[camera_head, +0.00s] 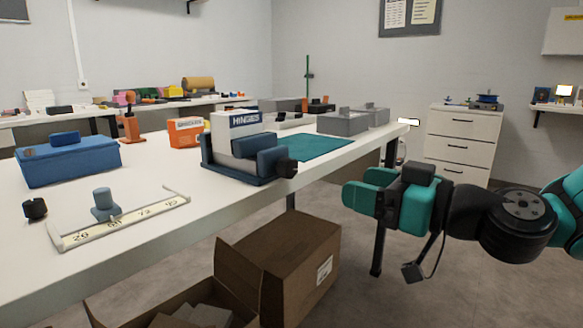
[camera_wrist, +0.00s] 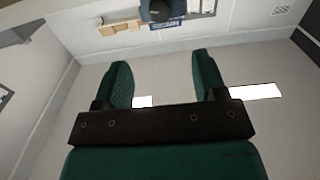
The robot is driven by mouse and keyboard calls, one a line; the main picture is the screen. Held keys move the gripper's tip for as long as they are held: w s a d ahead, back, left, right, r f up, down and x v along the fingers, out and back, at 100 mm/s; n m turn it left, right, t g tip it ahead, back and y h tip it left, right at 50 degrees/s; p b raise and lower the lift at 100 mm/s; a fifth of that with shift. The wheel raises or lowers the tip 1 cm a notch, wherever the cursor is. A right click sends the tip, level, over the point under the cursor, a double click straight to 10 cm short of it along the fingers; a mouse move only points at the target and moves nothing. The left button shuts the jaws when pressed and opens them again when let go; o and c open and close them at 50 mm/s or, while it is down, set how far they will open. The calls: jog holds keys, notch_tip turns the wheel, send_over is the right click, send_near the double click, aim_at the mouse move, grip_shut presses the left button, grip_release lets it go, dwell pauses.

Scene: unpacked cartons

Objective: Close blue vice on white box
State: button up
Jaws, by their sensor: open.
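The blue vice (camera_head: 262,172) stands on the white table, with a dark knob (camera_head: 287,168) on its right end. A white box labelled HINGES (camera_head: 236,128), with a blue band, stands upright between its jaws. I cannot tell whether the jaws touch the box. My gripper (camera_head: 352,192) is open and empty, to the right of the table edge and of the vice, apart from both. In the wrist view its two green fingers (camera_wrist: 163,75) are spread with nothing between them. A dark round part (camera_wrist: 160,10) at the top of that view may be the vice knob.
The white table (camera_head: 180,215) also holds a blue box (camera_head: 68,160), an orange box (camera_head: 186,132), a ruler tray (camera_head: 120,218), a teal mat (camera_head: 312,147) and grey bins (camera_head: 343,123). White drawers (camera_head: 463,145) stand behind.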

aim_at(293, 168)
jog(key=p+x, duration=0.2)
jog(key=x, duration=1.2)
jog(key=shift+c, duration=0.5)
jog(key=c, duration=0.8)
jog(key=shift+m+p, duration=0.45)
jog(key=shift+m, duration=1.15)
jog(key=shift+c, duration=0.2)
jog(key=o, duration=0.9)
jog(key=shift+o, duration=0.2)
